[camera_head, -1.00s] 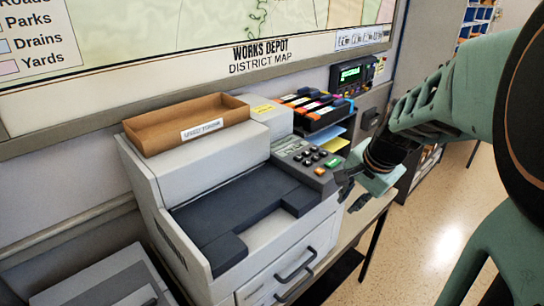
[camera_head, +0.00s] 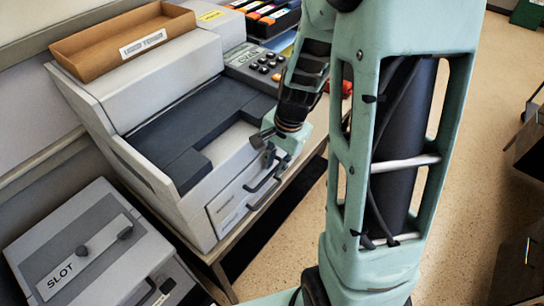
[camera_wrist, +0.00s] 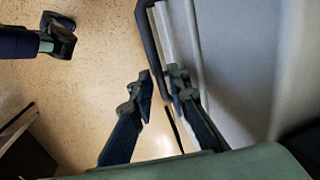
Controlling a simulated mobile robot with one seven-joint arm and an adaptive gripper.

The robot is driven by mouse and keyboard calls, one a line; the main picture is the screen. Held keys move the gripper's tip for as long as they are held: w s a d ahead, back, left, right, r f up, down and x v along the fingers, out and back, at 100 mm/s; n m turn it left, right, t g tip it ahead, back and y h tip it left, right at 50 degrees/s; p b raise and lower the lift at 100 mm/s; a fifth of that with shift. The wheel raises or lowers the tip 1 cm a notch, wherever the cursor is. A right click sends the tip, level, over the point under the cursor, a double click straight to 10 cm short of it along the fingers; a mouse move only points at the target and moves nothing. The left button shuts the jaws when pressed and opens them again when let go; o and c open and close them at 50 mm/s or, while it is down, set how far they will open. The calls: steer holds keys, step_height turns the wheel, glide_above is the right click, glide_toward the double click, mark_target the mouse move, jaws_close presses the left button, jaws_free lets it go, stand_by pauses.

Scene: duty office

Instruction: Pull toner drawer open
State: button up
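The grey printer (camera_head: 150,100) has a light drawer front (camera_head: 228,204) with a small unreadable label and a dark bar handle (camera_head: 262,190). The drawer looks shut. My gripper (camera_head: 280,158) is at the drawer front, at the handle's upper right end, and hides part of it. In the wrist view my gripper (camera_wrist: 163,76) is open, with a gap between its fingers. The dark handle (camera_wrist: 150,45) runs down to the gap, its lower end between the fingertips. I cannot tell whether either finger touches it.
A brown tray (camera_head: 120,45) sits on the printer. Colored toner cartridges (camera_head: 265,12) stand in a rack behind. A grey box marked SLOT (camera_head: 85,245) stands at the lower left. Speckled floor (camera_head: 480,180) is open to the right.

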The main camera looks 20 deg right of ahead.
steer(key=shift+f, duration=0.25)
jaws_close()
stand_by(0.4)
